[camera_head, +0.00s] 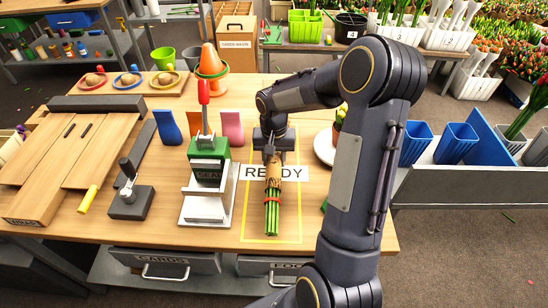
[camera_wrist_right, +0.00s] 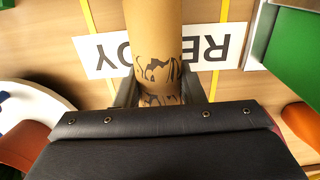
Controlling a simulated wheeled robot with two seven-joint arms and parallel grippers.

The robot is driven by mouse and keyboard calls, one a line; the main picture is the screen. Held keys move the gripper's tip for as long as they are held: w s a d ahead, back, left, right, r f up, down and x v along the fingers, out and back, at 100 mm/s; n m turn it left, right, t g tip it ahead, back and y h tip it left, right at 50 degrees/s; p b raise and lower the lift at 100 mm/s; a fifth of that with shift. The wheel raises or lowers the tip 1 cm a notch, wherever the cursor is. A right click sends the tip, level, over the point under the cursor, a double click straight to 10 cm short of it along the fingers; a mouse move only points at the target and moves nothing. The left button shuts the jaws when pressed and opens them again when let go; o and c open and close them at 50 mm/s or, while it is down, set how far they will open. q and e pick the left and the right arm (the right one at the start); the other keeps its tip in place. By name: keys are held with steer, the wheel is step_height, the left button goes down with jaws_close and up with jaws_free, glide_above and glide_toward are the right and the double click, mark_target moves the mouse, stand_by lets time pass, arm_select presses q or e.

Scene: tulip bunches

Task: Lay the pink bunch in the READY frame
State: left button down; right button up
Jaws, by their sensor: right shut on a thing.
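My right gripper (camera_head: 271,148) is shut on a bunch with a brown paper wrap (camera_head: 273,173) and green stems (camera_head: 272,212). The stems point towards the front edge of the table. The flower heads are hidden by the gripper and arm, so their colour does not show. The bunch is over the yellow-outlined READY frame (camera_head: 301,222), across its white label (camera_head: 255,173). I cannot tell whether it touches the table. In the right wrist view the printed wrap (camera_wrist_right: 155,45) sits between the fingers, with the READY label (camera_wrist_right: 103,55) beneath. My left gripper is not in view.
A green and grey stamp press (camera_head: 208,180) stands just left of the frame. A black lever device (camera_head: 130,195) and a wooden board (camera_head: 75,150) are farther left. A white plate (camera_head: 324,146) is right of the frame, partly behind my arm. Blue bins (camera_head: 456,142) stand beyond the table.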

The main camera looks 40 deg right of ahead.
steer(key=o, duration=1.2)
steer(key=shift+r, duration=0.1)
step_height(320, 180, up, 7)
steer(key=shift+r, duration=0.35)
steer(key=shift+s+a+r, duration=0.1)
steer(key=s+a+r+n+t+y, duration=0.1)
steer(key=s+a+r+n+t, duration=0.1)
steer(key=s+a, duration=0.3)
steer(key=s+a+r+n+t+y, duration=0.1)
steer(key=s+a+n, duration=0.1)
steer(key=s+a, duration=0.3)
steer(key=s+a+r+n+t+y, duration=0.1)
steer(key=s+a+r+n+t, duration=0.1)
steer(key=s+a, duration=0.4)
steer(key=shift+s+r+t+y, duration=0.15)
steer(key=shift+s+r+y, duration=0.05)
steer(key=shift+s, duration=0.8)
steer(key=shift+s+r+t+y, duration=0.15)
steer(key=shift+s+y, duration=0.05)
steer(key=shift+s, duration=0.75)
